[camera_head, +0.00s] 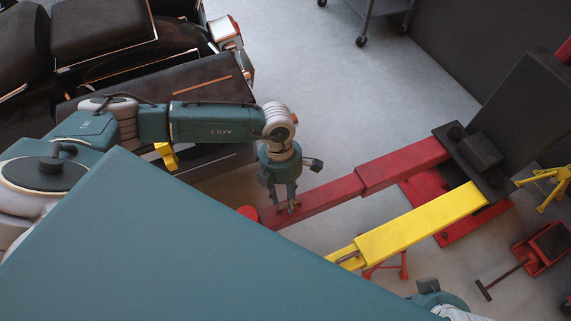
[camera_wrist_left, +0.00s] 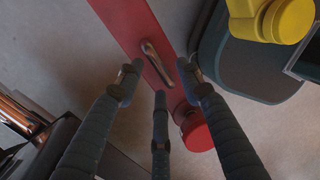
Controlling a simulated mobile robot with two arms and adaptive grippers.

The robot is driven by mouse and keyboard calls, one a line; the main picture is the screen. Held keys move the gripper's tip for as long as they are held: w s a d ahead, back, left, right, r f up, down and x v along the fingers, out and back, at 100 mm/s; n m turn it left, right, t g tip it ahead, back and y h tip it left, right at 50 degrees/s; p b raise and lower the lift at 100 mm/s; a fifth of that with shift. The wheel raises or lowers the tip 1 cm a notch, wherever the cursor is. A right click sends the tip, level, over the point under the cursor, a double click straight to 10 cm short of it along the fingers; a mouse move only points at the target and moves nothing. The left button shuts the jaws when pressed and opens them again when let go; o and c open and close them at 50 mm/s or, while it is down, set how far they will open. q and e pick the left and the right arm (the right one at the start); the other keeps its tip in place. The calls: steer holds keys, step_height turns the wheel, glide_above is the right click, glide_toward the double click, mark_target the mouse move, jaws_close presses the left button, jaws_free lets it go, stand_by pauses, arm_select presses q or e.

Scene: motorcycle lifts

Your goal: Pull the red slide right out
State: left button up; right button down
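The red slide (camera_head: 325,197) extends from the thicker red lift arm (camera_head: 405,165), pointing to the lower left. A round red pad (camera_head: 248,213) is at its outer end. My left gripper (camera_head: 288,209) is over the slide near this end. In the left wrist view, a metal handle (camera_wrist_left: 155,62) stands on the red slide (camera_wrist_left: 128,22). The open fingers of my left gripper (camera_wrist_left: 158,82) are around the handle's near end; contact cannot be told.
A yellow lift arm (camera_head: 420,222) runs alongside the red one. Dark vehicles (camera_head: 150,75) stand at the upper left. A red wheeled jack (camera_head: 543,247) and a yellow stand (camera_head: 549,187) are at the right. Open floor lies behind the red arm.

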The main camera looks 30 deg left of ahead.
arm_select(q)
step_height(320, 180, up, 12)
steer(key=w+a, duration=0.1)
steer(key=a, duration=0.1)
steer(key=shift+w+f, duration=0.15)
steer(key=shift+w, duration=0.05)
stand_by(0.5)
